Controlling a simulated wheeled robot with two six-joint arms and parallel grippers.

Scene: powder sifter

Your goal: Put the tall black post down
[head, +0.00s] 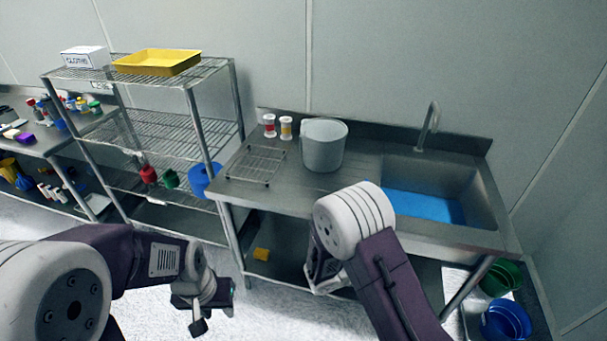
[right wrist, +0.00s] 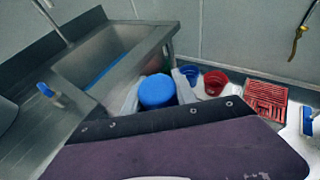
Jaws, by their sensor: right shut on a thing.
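I cannot make out the tall black post in either view. My right gripper (head: 322,279) shows only in part in the head view, low at the front of the steel sink table (head: 400,165), with my own forearm covering much of it.
A grey bucket (head: 324,147), a wire rack (head: 256,164) and two small jars (head: 277,127) stand on the table left of the sink (head: 470,201). A wire shelf (head: 150,122) stands left. Green (head: 503,279) and blue (head: 507,320) buckets sit on the floor at right.

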